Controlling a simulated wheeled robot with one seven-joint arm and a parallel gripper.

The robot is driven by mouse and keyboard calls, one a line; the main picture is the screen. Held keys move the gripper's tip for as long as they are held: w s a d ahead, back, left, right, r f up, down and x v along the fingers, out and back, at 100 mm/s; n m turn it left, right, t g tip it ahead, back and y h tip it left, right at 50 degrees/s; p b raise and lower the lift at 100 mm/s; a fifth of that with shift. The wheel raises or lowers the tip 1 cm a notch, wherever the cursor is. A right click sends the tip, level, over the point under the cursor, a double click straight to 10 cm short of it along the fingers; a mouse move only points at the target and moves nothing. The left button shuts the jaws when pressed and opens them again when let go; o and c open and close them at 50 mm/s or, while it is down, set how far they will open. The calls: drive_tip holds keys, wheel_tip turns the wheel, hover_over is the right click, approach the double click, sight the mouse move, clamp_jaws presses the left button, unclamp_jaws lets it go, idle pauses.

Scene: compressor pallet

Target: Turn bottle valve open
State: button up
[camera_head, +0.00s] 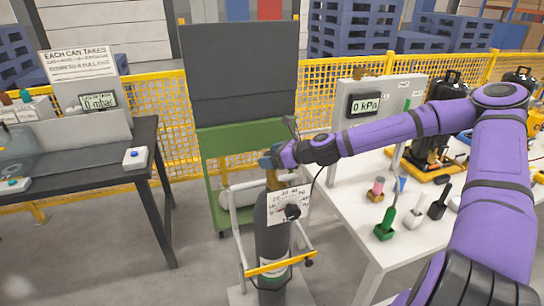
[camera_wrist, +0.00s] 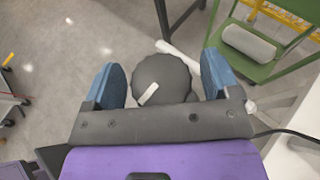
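A dark grey gas bottle (camera_head: 270,240) stands upright in a white and yellow trolley, with a brass valve body (camera_head: 273,181) on top. My gripper (camera_head: 271,160) is right above the valve, and its blue fingers cover the valve's top in the head view. In the wrist view a dark round knob with a scalloped edge, the bottle valve handwheel (camera_wrist: 165,78), sits between the fingers of my gripper (camera_wrist: 163,80). A white mark on it slants to the lower left. The fingers are apart, one on each side, with what looks like a narrow gap; contact is unclear.
A green cart (camera_head: 215,150) stands behind. A white table (camera_head: 345,220) with coloured fittings is at right, a dark bench (camera_head: 95,172) at left. Floor between is clear.

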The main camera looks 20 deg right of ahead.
drive_tip(key=c, duration=0.8)
drive_tip(key=shift+n+y, duration=0.3)
drive_tip(key=n+g+y, duration=0.2)
drive_tip(key=n+g, duration=0.2)
drive_tip(key=g, duration=0.1)
drive_tip(key=shift+w+n, duration=0.1)
drive_tip(key=shift+n, duration=0.2)
drive_tip(key=n+g+y, duration=0.1)
drive_tip(key=n+g, duration=0.4)
drive_tip(key=g, duration=0.1)
drive_tip(key=n+g+h, duration=0.1)
drive_tip(key=n+g, duration=0.2)
drive_tip(key=n+g+h, duration=0.2)
drive_tip(key=n+g, duration=0.1)
drive_tip(key=g, duration=0.1)
drive_tip(key=shift+n, duration=0.4)
drive_tip(key=n+g+h, duration=0.3)
drive_tip(key=n+h, duration=0.1)
drive_tip(key=shift+n+g+h, duration=0.3)
drive_tip(key=shift+n+g, duration=0.1)
drive_tip(key=shift+n+g+h, duration=0.3)
drive_tip(key=shift+n+h, duration=0.7)
